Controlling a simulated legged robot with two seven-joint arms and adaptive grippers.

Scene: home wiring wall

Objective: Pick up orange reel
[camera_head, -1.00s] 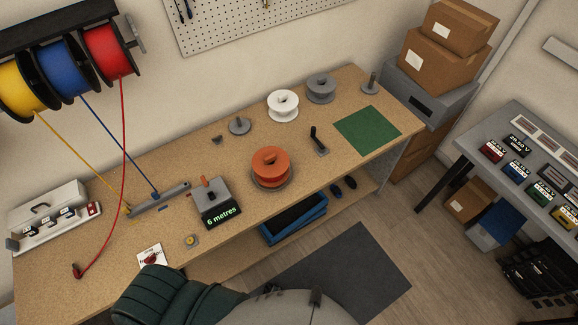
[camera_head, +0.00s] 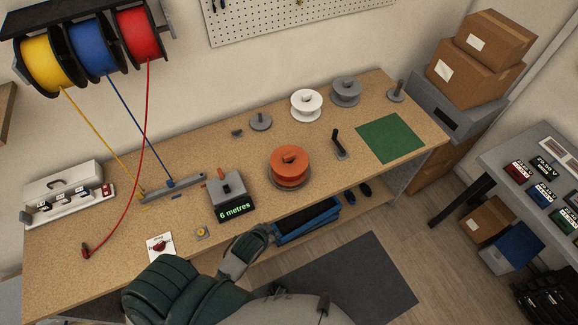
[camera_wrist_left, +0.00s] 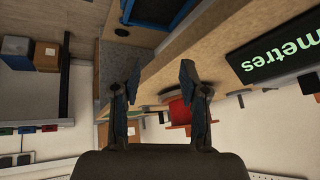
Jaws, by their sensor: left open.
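The orange reel (camera_head: 289,166) sits upright on a dark round base near the front edge of the bench, right of the grey counter with the "6 metres" display (camera_head: 231,205). My left arm rises from the bottom of the head view, and its hand end is left of and nearer than the reel, by the bench's front edge. In the wrist view my left gripper (camera_wrist_left: 160,85) is open, with nothing between its fingertips. A red-orange shape (camera_wrist_left: 180,112) shows beyond the right finger, partly hidden; I cannot tell if it is the reel. My right gripper is not in view.
A white reel (camera_head: 306,104) and a grey reel (camera_head: 346,92) stand behind. A black lever (camera_head: 338,143) stands right of the orange reel, before a green mat (camera_head: 390,138). A blue tray (camera_head: 307,220) is below the bench front. Wires hang at left.

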